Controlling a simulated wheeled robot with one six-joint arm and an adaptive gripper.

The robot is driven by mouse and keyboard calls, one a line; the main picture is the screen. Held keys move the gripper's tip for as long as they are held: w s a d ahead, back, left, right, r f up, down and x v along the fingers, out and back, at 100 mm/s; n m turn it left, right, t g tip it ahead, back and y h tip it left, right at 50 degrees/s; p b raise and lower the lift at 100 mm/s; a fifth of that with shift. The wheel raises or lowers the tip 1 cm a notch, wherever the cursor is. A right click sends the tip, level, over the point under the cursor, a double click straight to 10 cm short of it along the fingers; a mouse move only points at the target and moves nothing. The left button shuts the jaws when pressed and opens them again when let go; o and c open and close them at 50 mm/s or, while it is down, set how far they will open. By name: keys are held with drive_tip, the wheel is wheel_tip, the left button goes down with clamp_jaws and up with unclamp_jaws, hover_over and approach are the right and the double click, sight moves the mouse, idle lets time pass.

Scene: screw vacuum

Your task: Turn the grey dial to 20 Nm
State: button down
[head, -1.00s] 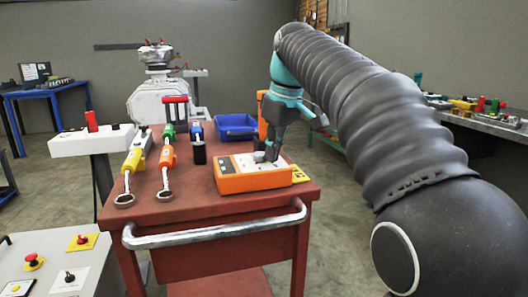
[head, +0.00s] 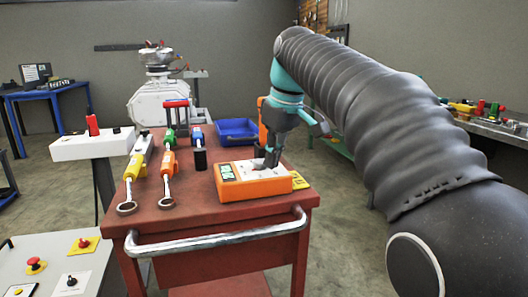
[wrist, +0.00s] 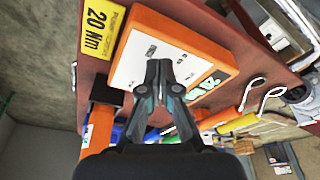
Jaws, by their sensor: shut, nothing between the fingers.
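An orange tester box (head: 262,188) with a white top panel lies on the red cart, and it also shows in the wrist view (wrist: 197,42). A yellow label (wrist: 98,28) beside the box reads "20 Nm" in the wrist view. My gripper (head: 268,162) points down at the white panel, its fingers together and empty; in the wrist view the fingertips (wrist: 158,66) are over the panel. I cannot make out the grey dial; the fingers may hide it.
The red cart (head: 190,222) has a metal handle (head: 215,238) at its front. Two wrenches (head: 166,190) and (head: 131,185), a blue-and-black tool (head: 198,148) and a blue bin (head: 237,130) lie left of or behind the box. An orange upright thing stands close behind my gripper.

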drive_tip(key=shift+r+p, duration=0.35)
drive_tip(key=shift+r, duration=2.25)
drive_tip(key=s+d+f+m+t+h, duration=0.1)
drive_tip(key=s+d+f+m, duration=0.3)
drive_tip(key=s+d+f, duration=0.3)
drive_tip(key=s+d+f+m+t+h, duration=0.1)
drive_tip(key=s+d+f+m, duration=0.4)
drive_tip(key=s+f, duration=1.3)
drive_tip(key=shift+s+d+f+t, duration=0.25)
drive_tip(key=shift+d+f+t, duration=0.1)
drive_tip(key=shift+d+t, duration=0.55)
